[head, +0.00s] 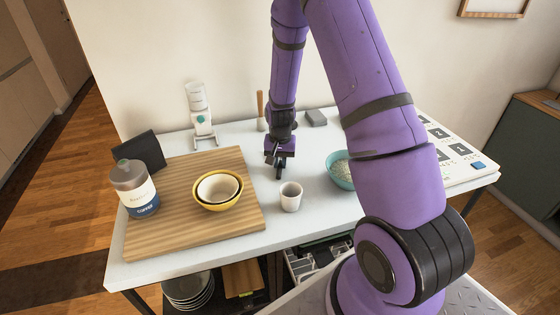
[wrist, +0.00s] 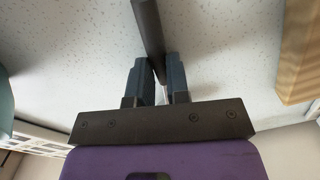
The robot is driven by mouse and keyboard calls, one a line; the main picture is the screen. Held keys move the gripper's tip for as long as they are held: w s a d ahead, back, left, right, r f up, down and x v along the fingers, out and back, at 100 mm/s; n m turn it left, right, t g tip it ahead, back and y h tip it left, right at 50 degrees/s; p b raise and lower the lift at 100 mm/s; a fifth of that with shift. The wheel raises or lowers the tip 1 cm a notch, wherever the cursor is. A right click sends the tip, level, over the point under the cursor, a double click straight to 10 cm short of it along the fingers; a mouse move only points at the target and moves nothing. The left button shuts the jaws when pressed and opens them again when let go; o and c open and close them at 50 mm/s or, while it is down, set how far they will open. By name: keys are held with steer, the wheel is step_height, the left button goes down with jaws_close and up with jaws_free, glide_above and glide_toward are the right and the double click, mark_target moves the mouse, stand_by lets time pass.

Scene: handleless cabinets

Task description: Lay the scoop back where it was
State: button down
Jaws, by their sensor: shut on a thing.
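My gripper (head: 280,168) is over the white table, with its fingers pointing down. In the wrist view my gripper (wrist: 158,66) is shut on a dark, slim handle, which I take to be the scoop (wrist: 147,25). The handle sticks out beyond the fingers. The scoop's head does not show clearly in either view. In the head view the scoop is too small and dark to tell from the fingers, and I cannot tell whether it touches the table.
A white cup (head: 291,197) stands just in front of my gripper. A teal bowl (head: 337,178) with white grains is to the right. A grey block (head: 316,118) lies behind.

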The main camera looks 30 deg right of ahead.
steer(key=shift+f, duration=0.1)
steer(key=c, duration=1)
jaws_free()
step_height(320, 180, up, 11)
steer(key=shift+f, duration=0.1)
